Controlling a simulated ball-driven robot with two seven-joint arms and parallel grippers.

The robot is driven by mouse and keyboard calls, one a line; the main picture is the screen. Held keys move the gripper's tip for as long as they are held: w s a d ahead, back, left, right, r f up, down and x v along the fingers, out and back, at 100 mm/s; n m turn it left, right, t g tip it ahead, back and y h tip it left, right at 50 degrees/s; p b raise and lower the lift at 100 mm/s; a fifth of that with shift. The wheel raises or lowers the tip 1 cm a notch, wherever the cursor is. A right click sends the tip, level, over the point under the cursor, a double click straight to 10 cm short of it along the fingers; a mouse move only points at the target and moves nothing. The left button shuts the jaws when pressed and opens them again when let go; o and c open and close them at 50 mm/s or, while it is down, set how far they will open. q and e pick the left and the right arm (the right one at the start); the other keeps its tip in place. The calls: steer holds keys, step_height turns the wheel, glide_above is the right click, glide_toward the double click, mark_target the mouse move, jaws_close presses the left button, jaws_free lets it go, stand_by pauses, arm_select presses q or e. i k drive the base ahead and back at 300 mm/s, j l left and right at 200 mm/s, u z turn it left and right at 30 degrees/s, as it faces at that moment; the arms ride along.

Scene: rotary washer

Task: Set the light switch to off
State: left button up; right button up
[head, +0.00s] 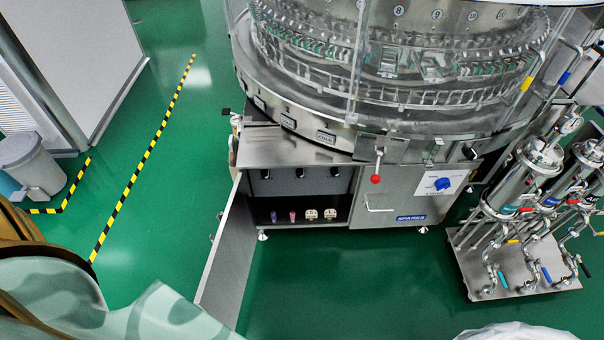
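A blue rotary knob (442,184) sits on a white plate on the steel front panel of the washer's base, right of centre in the head view. It may be the light switch. The lettering around it is too small to read, so I cannot tell its setting. Neither of my grippers shows in this view, and nothing touches the knob.
Left of the panel, a cabinet (300,188) stands open with several small items inside. Its door (228,255) swings out toward me. A red-ended lever (376,178) and a bar handle (378,208) project nearby. A filter skid (520,275) stands right. Green floor ahead is clear.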

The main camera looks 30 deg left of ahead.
mark_target(335, 171)
steer(key=i+j, duration=0.1)
steer(key=i, duration=1.25)
